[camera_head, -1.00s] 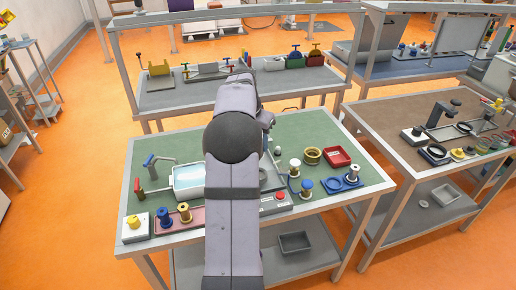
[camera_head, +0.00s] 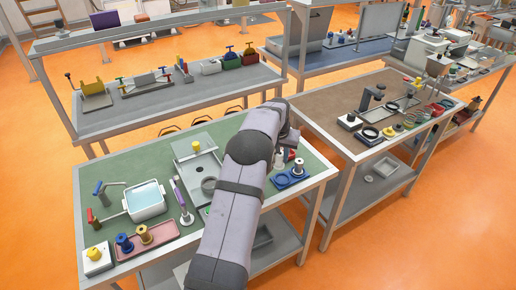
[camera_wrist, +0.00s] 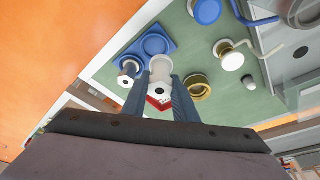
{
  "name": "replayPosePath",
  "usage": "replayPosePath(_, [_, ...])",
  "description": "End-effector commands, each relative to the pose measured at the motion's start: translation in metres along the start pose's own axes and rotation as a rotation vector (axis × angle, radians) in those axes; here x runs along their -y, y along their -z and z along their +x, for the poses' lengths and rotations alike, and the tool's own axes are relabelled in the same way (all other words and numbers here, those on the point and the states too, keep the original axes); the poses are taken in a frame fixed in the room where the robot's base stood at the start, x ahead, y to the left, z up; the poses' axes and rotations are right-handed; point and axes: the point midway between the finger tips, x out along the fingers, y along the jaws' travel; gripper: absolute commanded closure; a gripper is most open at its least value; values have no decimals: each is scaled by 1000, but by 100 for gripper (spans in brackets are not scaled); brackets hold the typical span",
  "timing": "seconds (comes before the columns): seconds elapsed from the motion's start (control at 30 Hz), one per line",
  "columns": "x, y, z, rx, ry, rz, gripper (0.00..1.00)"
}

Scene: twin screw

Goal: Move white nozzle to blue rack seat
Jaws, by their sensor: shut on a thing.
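The white nozzle (camera_wrist: 160,67) is between the two fingers of my gripper (camera_wrist: 159,80) in the wrist view; the fingers are shut on it. The blue rack (camera_wrist: 142,43) lies beside the held nozzle in that view. One rack seat holds a blue and white nozzle (camera_wrist: 129,69); the other, ringed seat (camera_wrist: 157,44) looks empty. My arm hides most of the gripper there. I cannot tell the nozzle's height above the table.
A brass ring (camera_wrist: 199,86) and a white-topped brass piece (camera_wrist: 231,59) stand near the gripper. A red tray (camera_wrist: 158,103) is partly hidden behind the nozzle.

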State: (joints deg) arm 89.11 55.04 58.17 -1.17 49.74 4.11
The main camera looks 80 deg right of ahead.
Motion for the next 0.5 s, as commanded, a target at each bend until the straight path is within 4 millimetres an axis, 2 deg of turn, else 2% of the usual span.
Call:
replayPosePath(0.13, [-14, 2, 4, -2, -1, 2, 96])
replayPosePath(0.5, [-16, 1, 10, -3, -1, 1, 96])
